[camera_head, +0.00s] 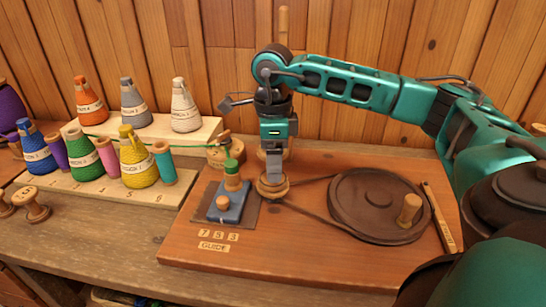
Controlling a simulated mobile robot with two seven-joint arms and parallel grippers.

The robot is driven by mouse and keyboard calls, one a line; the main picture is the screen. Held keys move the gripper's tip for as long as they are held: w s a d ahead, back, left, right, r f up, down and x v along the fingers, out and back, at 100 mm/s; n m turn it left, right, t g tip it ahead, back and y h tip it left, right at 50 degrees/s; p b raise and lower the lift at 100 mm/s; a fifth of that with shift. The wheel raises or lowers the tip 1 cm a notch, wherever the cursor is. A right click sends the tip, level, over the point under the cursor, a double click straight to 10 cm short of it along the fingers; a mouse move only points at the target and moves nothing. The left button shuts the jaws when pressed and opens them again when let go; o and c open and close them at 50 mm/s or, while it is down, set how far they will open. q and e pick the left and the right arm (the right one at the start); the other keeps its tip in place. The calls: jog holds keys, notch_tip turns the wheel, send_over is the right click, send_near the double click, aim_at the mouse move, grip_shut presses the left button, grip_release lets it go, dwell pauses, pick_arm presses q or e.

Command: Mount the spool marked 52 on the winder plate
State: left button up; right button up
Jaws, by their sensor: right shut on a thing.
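My right gripper (272,178) points straight down over the winder board (330,270) and is shut on a wooden spool (273,193). The spool is upright at the left end of the drive belt (310,210); its middle is partly hidden by the fingers. I cannot read a number on it, and cannot tell whether it is seated on the plate or just above it. Other turned wooden spools (31,205) lie at the left end of the bench, with marks too small to read surely. My left gripper is not in view.
A dark drive wheel (370,200) with a wooden knob (409,209) fills the board's right. A blue guide block (229,205) stands close left of my gripper. Colourful thread cones (138,160) stand on stepped racks at left. A green thread runs to the guide.

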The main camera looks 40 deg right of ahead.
jog(key=shift+f, duration=0.3)
jog(key=o, duration=0.8)
jog(key=shift+r, duration=0.1)
